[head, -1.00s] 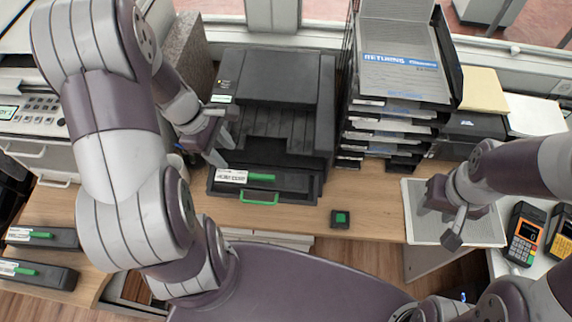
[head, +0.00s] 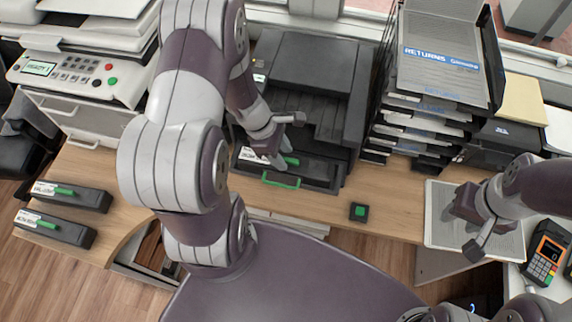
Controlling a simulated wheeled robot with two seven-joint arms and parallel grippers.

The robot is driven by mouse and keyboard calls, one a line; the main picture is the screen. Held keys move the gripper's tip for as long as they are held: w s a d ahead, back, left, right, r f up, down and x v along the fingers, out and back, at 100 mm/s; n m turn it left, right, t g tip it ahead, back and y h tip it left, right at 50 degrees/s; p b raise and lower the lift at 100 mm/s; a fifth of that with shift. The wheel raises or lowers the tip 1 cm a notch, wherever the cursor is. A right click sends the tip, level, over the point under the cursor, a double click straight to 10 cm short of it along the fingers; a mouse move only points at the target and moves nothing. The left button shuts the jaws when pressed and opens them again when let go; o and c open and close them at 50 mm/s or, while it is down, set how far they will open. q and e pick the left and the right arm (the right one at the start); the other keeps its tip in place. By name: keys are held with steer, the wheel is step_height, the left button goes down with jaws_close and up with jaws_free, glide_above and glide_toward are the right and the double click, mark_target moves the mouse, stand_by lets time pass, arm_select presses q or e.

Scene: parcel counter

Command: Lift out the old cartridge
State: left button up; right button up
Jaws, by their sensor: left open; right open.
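The black printer (head: 310,75) stands in the middle of the counter with its front tray out. The old cartridge (head: 248,154) lies in that tray, a dark bar with a white label and a green tab (head: 291,161). The tray has a green pull handle (head: 280,181) on its front. My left gripper (head: 285,143) is open over the cartridge, its lower finger beside the green tab and hiding part of the label. I cannot tell whether it touches. My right gripper (head: 460,233) is open and empty above a pale grey mat (head: 440,197) at the right.
Two similar cartridges (head: 72,195) with green tabs lie at the left. A small block with a green top (head: 359,211) sits before the printer. Stacked paper trays (head: 420,115) rise right of the printer. A card terminal (head: 544,254) stands far right. Counter between block and mat is clear.

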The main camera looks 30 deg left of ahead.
arm_select(q)
steer(key=shift+w+f, duration=0.1)
steer(key=shift+f, duration=0.15)
jaws_close()
stand_by(1.3)
